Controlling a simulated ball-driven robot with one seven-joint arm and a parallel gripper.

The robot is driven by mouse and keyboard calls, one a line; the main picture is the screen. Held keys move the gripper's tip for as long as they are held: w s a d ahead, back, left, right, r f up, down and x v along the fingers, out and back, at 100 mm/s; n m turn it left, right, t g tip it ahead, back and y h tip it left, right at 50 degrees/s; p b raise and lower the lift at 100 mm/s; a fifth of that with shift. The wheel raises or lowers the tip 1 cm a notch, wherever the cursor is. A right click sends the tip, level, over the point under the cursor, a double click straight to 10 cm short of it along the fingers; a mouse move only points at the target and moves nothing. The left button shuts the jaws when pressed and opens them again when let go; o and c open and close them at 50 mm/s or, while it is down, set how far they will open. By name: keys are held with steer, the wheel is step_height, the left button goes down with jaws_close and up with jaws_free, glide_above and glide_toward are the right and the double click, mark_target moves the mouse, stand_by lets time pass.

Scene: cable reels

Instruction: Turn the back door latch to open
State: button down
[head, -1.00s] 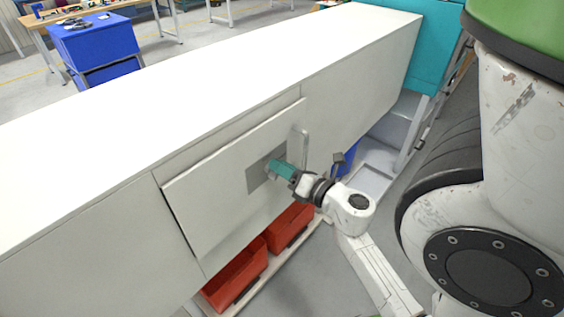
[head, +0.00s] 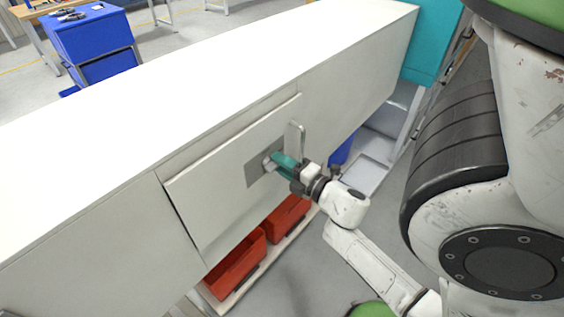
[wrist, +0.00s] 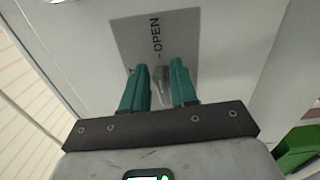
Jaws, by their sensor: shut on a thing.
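The back door (head: 222,185) is a white panel in the side of the long white cabinet. A grey plate (head: 257,168) on it carries the latch. In the wrist view this plate (wrist: 143,35) reads "OPEN". My gripper (head: 277,162) has teal fingers and reaches the plate from the right. In the wrist view my gripper (wrist: 160,80) is shut on the latch (wrist: 160,76), a small metal piece between the fingers. Most of the latch is hidden by the fingers. A light grey upright bar (head: 295,140) stands beside the plate at the door's right side.
Red bins (head: 238,262) sit on a low shelf under the door. A teal cabinet (head: 430,45) and grey tray (head: 365,172) are at the right. A blue bin (head: 90,40) stands behind the white cabinet. Grey floor is open below my arm.

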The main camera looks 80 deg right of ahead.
steer(key=shift+f+m, duration=0.15)
steer(key=shift+m, duration=0.25)
steer(key=c, duration=1.2)
jaws_free()
steer(key=shift+o, duration=0.2)
steer(key=shift+s, duration=0.1)
steer(key=b+v, duration=0.3)
steer(key=v, duration=0.7)
steer(key=shift+s+a, duration=0.2)
steer(key=shift+s, duration=0.1)
